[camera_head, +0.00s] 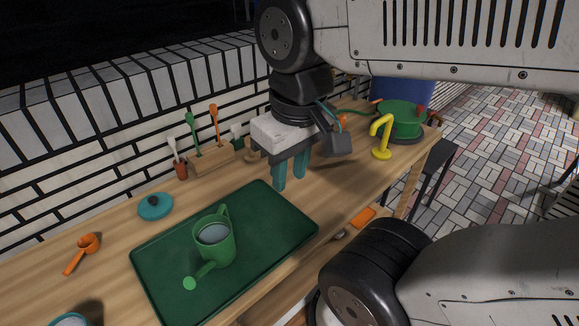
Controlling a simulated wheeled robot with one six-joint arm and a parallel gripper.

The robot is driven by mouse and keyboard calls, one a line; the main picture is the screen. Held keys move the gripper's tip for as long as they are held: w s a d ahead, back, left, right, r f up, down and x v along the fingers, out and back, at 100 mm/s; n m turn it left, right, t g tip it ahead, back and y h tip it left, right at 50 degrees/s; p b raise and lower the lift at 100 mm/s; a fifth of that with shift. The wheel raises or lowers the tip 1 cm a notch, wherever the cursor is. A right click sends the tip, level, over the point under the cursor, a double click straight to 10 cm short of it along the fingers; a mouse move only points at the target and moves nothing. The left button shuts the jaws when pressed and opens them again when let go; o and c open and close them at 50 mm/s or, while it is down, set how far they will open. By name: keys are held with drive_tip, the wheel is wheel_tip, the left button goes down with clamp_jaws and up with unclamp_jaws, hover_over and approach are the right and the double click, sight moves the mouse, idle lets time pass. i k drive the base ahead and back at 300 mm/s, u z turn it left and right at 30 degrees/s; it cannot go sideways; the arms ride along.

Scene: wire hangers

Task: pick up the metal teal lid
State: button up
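The teal lid (155,206) with a dark knob lies on the wooden table, left of the green tray and near the brick wall. My gripper (290,172) points down over the table, to the right of the lid and beyond the tray's far right corner. Its two teal fingers are apart, with nothing visible between them. The lid is fully in view and well apart from my gripper.
A green watering can (214,242) stands on the green tray (275,210). An orange scoop (83,252) lies at the left. A wooden holder with utensils (210,158) stands by the wall. A yellow hooked object (381,138) and green pot (402,120) stand at the right.

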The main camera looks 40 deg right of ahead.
sight(157, 205)
drive_tip(key=z, duration=0.55)
drive_tip(key=k, duration=1.3)
drive_tip(key=u, duration=0.15)
drive_tip(key=i, duration=0.55)
drive_tip(key=u, duration=0.7)
drive_tip(key=i, duration=1)
drive_tip(key=z, duration=0.3)
